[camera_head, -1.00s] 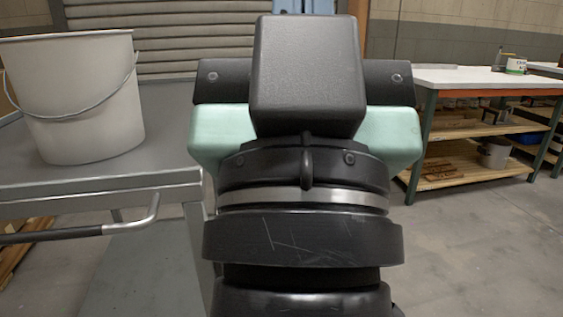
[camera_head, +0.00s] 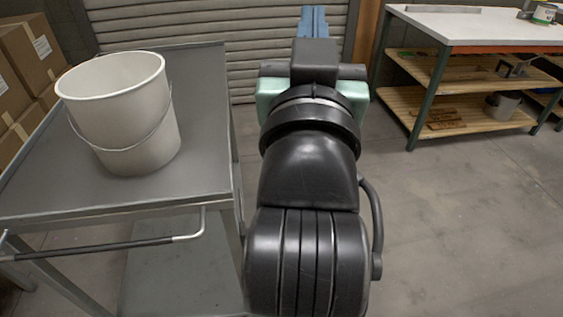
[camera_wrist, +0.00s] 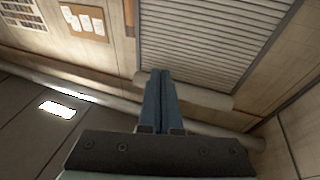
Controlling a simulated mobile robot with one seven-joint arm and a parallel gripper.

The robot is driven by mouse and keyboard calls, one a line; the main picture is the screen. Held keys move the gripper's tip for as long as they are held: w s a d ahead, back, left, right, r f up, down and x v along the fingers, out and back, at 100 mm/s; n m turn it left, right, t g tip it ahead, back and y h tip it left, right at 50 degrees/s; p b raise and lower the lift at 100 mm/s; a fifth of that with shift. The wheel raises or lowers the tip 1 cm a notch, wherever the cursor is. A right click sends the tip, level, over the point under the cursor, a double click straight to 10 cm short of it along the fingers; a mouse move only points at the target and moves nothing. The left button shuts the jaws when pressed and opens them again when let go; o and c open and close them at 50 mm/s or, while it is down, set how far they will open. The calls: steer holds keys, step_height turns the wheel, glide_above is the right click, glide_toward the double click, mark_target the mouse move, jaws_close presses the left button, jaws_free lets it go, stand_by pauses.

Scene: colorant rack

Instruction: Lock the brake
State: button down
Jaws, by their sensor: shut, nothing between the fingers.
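A grey metal cart (camera_head: 205,110) stands on the left in the head view, with a push handle (camera_head: 110,244) along its near side. I see no brake that I can make out; the wheels of the cart are out of view. My gripper (camera_head: 313,22) points away from me, to the right of the cart, in front of the roller shutter. Its two blue fingers show in the wrist view (camera_wrist: 160,74), closed together with nothing between them. The wrist view looks toward the shutter, upper wall and ceiling.
A white bucket (camera_head: 125,120) stands on the cart top. A workbench (camera_head: 470,27) with shelves is at the back right, with a can (camera_head: 544,13) on it. Cardboard boxes (camera_head: 28,60) are at the far left. The floor (camera_head: 460,230) at right is clear.

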steer(key=w+a+f+n+g+h+p, duration=0.1)
steer(key=a+f+g+p, duration=0.15)
steer(key=f, duration=0.35)
steer(key=w+a+f+g+p, duration=0.1)
steer(key=w+f+g+p, duration=0.15)
steer(key=f, duration=0.35)
steer(key=w+a+f+n+g+h+p, duration=0.1)
steer(key=a+f+g+p, duration=0.15)
steer(key=f, duration=0.25)
steer(key=s+a+f+n+h, duration=0.1)
steer(key=s+a+f+n, duration=0.1)
steer(key=f, duration=0.6)
steer(key=s+a+f+n+g+h, duration=0.1)
steer(key=s+a+f+n, duration=0.1)
steer(key=f, duration=0.6)
steer(key=shift+s+a+n+p, duration=0.35)
steer(key=shift+s+n+p, duration=0.1)
steer(key=shift+s+n, duration=0.55)
steer(key=w+d+f, duration=0.1)
steer(key=w+f, duration=0.1)
steer(key=w+d+f, duration=0.1)
steer(key=w+d, duration=0.1)
steer(key=w, duration=0.1)
steer(key=w+d+f, duration=0.2)
steer(key=shift+w+d+f+b, duration=0.2)
steer(key=shift+w+f+b, duration=0.15)
steer(key=shift+s+d+f, duration=0.1)
steer(key=shift+d+f, duration=0.2)
steer(key=shift+d, duration=0.1)
